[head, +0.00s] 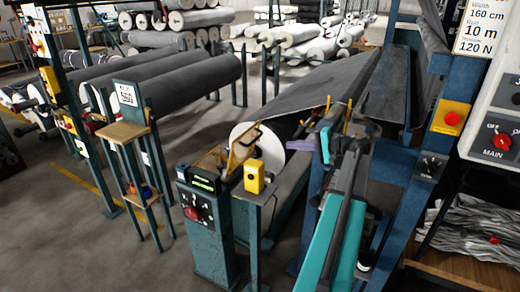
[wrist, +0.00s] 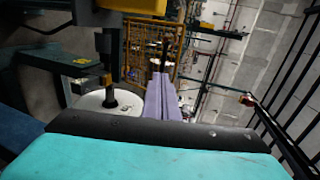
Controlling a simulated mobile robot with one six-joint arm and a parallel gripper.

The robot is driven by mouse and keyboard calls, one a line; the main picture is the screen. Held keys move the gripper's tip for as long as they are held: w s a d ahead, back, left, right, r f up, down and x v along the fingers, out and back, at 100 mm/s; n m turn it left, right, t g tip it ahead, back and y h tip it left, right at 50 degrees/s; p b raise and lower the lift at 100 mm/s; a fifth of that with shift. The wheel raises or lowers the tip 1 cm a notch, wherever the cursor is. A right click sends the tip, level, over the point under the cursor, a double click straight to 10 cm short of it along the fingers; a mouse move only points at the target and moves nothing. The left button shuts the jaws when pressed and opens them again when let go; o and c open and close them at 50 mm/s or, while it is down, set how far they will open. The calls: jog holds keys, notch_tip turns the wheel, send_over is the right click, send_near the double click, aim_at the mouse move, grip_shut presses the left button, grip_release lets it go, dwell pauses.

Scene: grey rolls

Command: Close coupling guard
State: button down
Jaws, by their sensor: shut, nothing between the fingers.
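The coupling guard appears to be the yellow mesh-and-frame piece (wrist: 148,50) beyond my fingers in the wrist view. In the head view a yellow-edged guard (head: 248,143) stands raised and tilted by the shaft end of the big white roll (head: 268,150). The roll's white end face (wrist: 92,103) and dark shaft also show at left in the wrist view. My gripper (wrist: 161,78) has its purple fingers shut together and empty, pointing toward the mesh. I see no clear contact; the exact gap cannot be told. In the head view my arm partly hides the roll's right side.
A teal control post (head: 203,215) with a red knob and a yellow box (head: 254,177) stand left of my arm. A shelf stand (head: 130,135) is further left. A blue machine frame (head: 400,170) is close on the right. Open floor lies at the lower left.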

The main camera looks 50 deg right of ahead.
jog(key=shift+w+f, duration=0.3)
jog(key=shift+f, duration=0.05)
jog(key=shift+w, duration=0.2)
jog(key=r+p+x, duration=0.1)
jog(key=p+x, duration=0.1)
jog(key=x, duration=1.1)
jog(key=shift+w+a+p, duration=0.2)
jog(key=shift+w+p, duration=0.1)
jog(key=shift+w, duration=0.05)
jog(key=shift+w+a+r, duration=0.1)
